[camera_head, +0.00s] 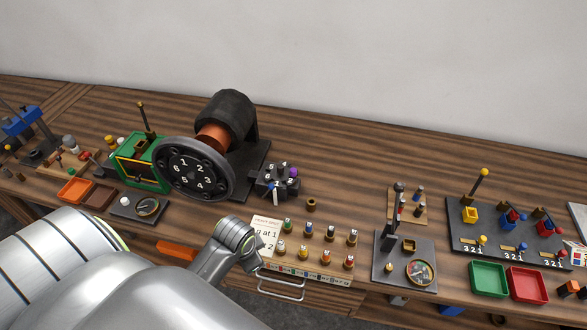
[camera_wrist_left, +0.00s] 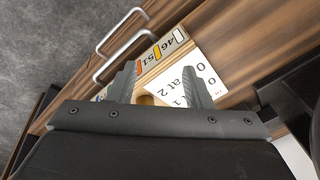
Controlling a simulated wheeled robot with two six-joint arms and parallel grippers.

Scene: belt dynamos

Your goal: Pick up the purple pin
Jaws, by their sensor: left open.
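The purple pin (camera_head: 293,172) shows as a small purple top on a dark numbered block (camera_head: 277,182), just right of the big numbered wheel in the head view. The pin is not visible in the left wrist view. My left gripper (camera_wrist_left: 158,78) is open in the left wrist view, its two fingers apart over the card and the edge of the peg rack. No pin shows between the fingers. In the head view my left arm comes in from the lower left and ends in front of the card, and its fingers cannot be made out. My right gripper is not in view.
A white card (camera_head: 265,232) and a rack of several coloured pegs (camera_head: 304,268) stand near the front edge. The black wheel (camera_head: 194,169) stands tall left of the block. A small brown ring (camera_head: 311,203) lies right of it. Bare wood lies behind and to the right.

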